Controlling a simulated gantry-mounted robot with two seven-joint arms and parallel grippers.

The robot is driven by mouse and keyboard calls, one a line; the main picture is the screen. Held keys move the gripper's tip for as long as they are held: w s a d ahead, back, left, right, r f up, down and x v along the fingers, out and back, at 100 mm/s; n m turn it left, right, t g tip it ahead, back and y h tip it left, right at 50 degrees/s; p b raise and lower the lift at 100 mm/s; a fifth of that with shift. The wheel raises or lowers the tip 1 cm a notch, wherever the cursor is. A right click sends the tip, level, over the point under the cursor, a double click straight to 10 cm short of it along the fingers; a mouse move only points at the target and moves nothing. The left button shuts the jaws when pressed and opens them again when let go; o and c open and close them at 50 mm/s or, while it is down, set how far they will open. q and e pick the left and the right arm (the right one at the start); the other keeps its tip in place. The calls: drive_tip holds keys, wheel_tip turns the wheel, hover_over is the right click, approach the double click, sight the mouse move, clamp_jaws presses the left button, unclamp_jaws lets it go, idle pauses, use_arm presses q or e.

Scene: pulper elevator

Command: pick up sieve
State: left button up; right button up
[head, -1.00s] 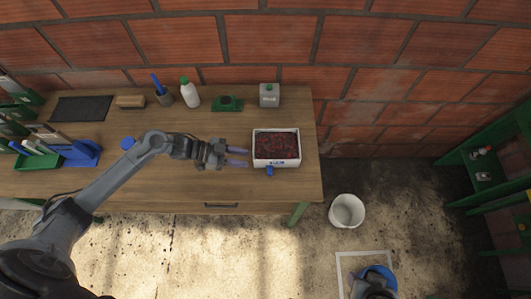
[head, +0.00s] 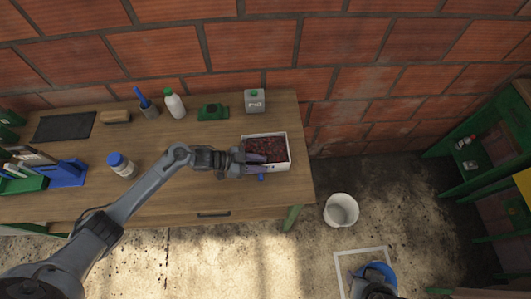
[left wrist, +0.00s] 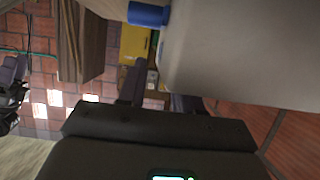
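A white box (head: 287,150) with dark red contents sits near the right end of the table. A small blue part (head: 261,178) shows at its front. I cannot tell a separate sieve from the box. My left gripper (head: 262,163) reaches in from the left at the box's front left edge. Its two fingers are parted, with nothing clearly between them. In the left wrist view the fingers (left wrist: 158,94) are apart below a large pale surface (left wrist: 245,50) and a blue cylinder (left wrist: 148,13). A grey shape at the bottom right of the head view may be my right arm; its fingers are unclear.
A grey jug (head: 254,101), a green object (head: 213,111) and a white bottle (head: 174,104) stand along the table's back. A white bucket (head: 341,210) is on the floor, with green shelving (head: 440,150) at right.

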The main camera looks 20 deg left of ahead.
use_arm(q)
drive_tip(key=shift+w+d+f, duration=0.15)
drive_tip(key=shift+d+f, duration=0.05)
drive_tip(key=shift+d, duration=0.15)
clamp_jaws()
drive_tip(key=shift+r, duration=0.15)
